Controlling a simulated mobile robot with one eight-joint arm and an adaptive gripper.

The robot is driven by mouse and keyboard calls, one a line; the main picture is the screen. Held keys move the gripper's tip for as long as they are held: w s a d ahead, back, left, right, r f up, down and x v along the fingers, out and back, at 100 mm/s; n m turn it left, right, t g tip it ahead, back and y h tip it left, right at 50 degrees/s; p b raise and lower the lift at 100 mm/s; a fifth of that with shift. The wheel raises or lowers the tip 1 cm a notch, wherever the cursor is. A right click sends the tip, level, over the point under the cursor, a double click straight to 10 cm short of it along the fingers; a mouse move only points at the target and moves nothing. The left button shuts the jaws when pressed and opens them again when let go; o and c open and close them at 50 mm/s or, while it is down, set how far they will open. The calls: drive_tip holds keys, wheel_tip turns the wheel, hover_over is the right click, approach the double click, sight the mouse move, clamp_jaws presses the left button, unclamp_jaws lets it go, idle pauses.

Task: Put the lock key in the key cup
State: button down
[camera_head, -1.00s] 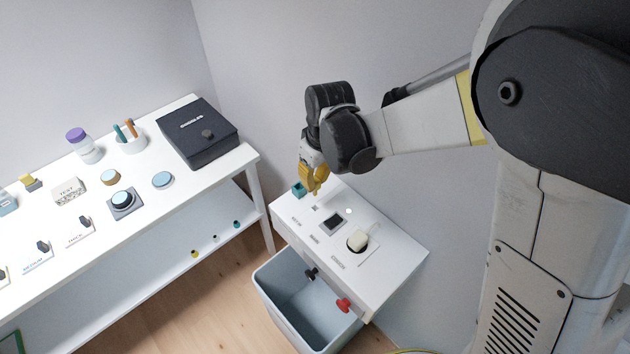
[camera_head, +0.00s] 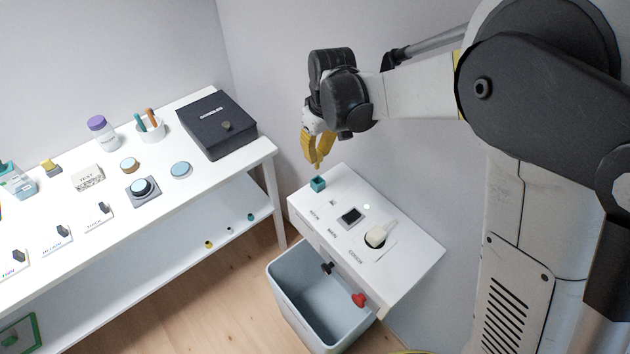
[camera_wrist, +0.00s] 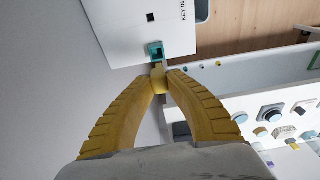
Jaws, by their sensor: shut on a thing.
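The small open teal cup (camera_head: 318,184), which I take as the key cup, stands at the far left corner of the white console. It also shows in the wrist view (camera_wrist: 156,50), just beyond my fingertips. My gripper (camera_head: 318,164) has yellow fingers pointing down above the cup. In the wrist view my gripper (camera_wrist: 160,84) is shut on a small pale yellowish piece, which I take as the lock key (camera_wrist: 159,68). Its far end overlaps the cup's near edge in that view. I cannot tell whether it touches the cup. Most of the key is hidden by the fingers.
The white console (camera_head: 408,257) carries a dark square panel (camera_head: 351,216) and a pale plug-like thing (camera_head: 380,234). Black and red knobs are on its front, above a light blue bin (camera_head: 283,291). A dark box (camera_head: 216,125) and several small items stand on the left table.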

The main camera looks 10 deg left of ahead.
sight(318, 161)
wheel_tip(318, 161, down, 4)
drive_tip(key=shift+w+d+r+b, duration=0.15)
drive_tip(key=shift+r+b, duration=0.1)
drive_tip(key=shift+b, duration=0.2)
drive_tip(key=shift+f+b, duration=0.65)
drive_tip(key=shift+f, duration=1.45)
drive_tip(key=shift+f, duration=0.25)
drive_tip(key=c, duration=1.4)
unclamp_jaws()
drive_tip(key=shift+r, duration=0.1)
drive_tip(key=shift+c, duration=0.2)
